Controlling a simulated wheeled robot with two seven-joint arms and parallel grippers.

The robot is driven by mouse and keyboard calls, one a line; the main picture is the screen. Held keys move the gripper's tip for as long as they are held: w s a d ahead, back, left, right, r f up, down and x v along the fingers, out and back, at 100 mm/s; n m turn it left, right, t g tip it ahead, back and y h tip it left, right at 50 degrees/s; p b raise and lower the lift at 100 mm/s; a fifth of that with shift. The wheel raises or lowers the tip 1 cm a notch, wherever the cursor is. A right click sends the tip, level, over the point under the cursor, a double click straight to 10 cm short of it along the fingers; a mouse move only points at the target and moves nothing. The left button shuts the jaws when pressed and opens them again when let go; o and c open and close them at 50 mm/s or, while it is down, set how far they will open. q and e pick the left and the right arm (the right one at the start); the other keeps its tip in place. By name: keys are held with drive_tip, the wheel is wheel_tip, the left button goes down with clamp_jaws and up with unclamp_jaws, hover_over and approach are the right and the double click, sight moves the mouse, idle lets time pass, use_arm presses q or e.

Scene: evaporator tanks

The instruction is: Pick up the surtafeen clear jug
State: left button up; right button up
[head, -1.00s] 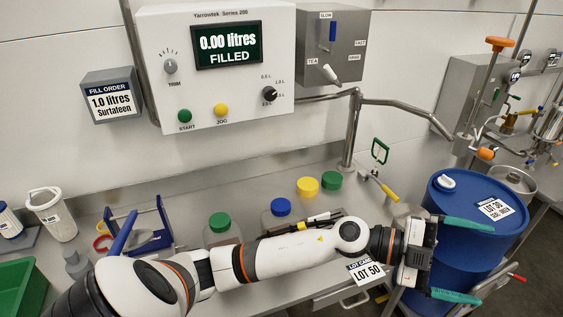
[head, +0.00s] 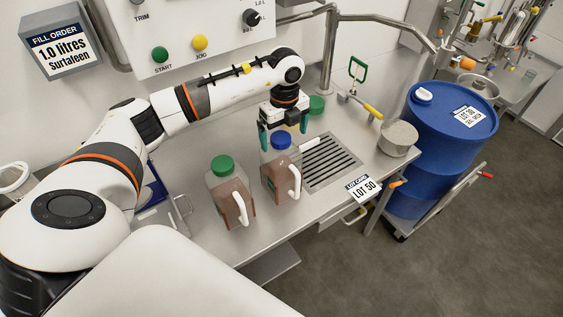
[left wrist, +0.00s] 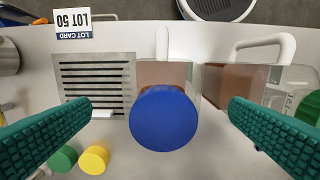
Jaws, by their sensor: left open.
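Two clear jugs with brown liquid and white handles stand upright on the steel bench. One has a blue cap (head: 281,141), the other a green cap (head: 222,165). I cannot tell from the labels which is surtafeen. My left gripper (head: 284,131) points down, open and empty, above the blue-capped jug (head: 275,180). In the left wrist view the blue cap (left wrist: 163,118) lies between the two green fingers, apart from both. The green-capped jug (left wrist: 285,90) is partly behind the right finger there. My right gripper is not in view.
Another green cap (head: 316,104) stands behind the gripper, and a yellow cap (left wrist: 95,160) beside it. A drain grille (head: 332,163) lies right of the jugs. A steel pot (head: 398,138) and blue drum (head: 445,130) are further right. Floor is clear at lower right.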

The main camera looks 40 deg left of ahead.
sight(281, 139)
use_arm(q)
drive_tip(key=f, duration=0.2)
drive_tip(key=shift+s+a+f, duration=0.2)
drive_tip(key=shift+a+f, duration=0.1)
drive_tip(key=shift+a, duration=0.05)
drive_tip(key=shift+f+p, duration=0.35)
drive_tip(key=shift+p, duration=0.15)
drive_tip(key=f, duration=0.1)
drive_tip(key=f+p, duration=0.1)
drive_tip(key=f, duration=0.1)
drive_tip(key=shift+w+d+f, duration=0.1)
drive_tip(key=shift+d+f, duration=0.15)
drive_tip(key=shift+f, duration=0.5)
drive_tip(key=shift+r, duration=0.1)
drive_tip(key=c, duration=1.6)
drive_tip(key=shift+w+r, duration=0.1)
drive_tip(key=shift+w, duration=0.05)
drive_tip(key=shift+c, duration=0.7)
drive_tip(key=shift+a+r, duration=0.1)
